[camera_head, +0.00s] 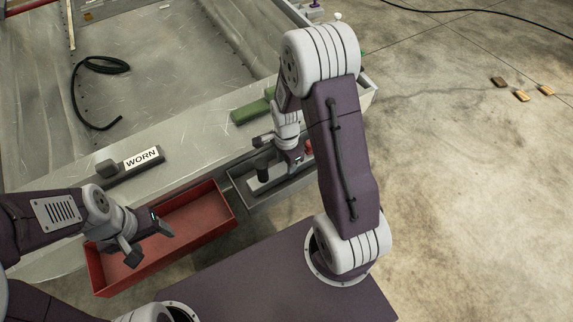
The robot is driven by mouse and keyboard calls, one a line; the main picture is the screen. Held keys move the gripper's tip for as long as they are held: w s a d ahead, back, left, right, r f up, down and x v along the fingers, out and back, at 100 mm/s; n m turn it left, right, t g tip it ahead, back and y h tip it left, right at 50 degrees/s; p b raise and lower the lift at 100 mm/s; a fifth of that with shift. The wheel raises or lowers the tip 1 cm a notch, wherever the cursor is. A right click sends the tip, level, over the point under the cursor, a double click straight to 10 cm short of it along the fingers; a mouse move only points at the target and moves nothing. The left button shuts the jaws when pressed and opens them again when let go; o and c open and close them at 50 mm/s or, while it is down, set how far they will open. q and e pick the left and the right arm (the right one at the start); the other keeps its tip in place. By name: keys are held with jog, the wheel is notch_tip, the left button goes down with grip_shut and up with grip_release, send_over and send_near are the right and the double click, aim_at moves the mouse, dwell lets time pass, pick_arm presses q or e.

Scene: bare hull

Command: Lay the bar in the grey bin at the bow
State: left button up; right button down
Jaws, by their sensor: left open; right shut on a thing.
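The grey bin (235,187) stands against the hull's edge, right of the red bin. A pale bar (258,185) with a dark upright knob (262,172) shows low inside the grey bin. My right gripper (283,158) reaches down over this bin and is shut on what appears to be the bar. My forearm and gripper hide part of the bin, and the grip itself is hard to see. I cannot tell if the bar touches the bin floor. My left gripper (150,243) is open and empty above the red bin.
The red bin (215,200) looks empty. A dark block marked WORN (120,178) lies on the hull's ledge. A green block (245,113) lies behind my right gripper. A black hose (78,90) lies in the hull. Small blocks (521,96) lie on open floor at right.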

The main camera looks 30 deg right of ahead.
aim_at(286, 166)
jog(key=c, duration=0.8)
grip_release()
jog(key=shift+c, duration=0.2)
notch_tip(286, 166, up, 12)
jog(key=p, duration=0.5)
jog(key=s+a+r+n, duration=0.1)
jog(key=s+n, duration=0.3)
jog(key=n, duration=0.4)
jog(key=s+a+r+n+t, duration=0.1)
jog(key=s+a+n, duration=0.3)
jog(key=n, duration=0.5)
jog(key=shift+s, duration=0.2)
notch_tip(286, 166, up, 19)
jog(key=p, duration=1.9)
jog(key=shift+r, duration=0.2)
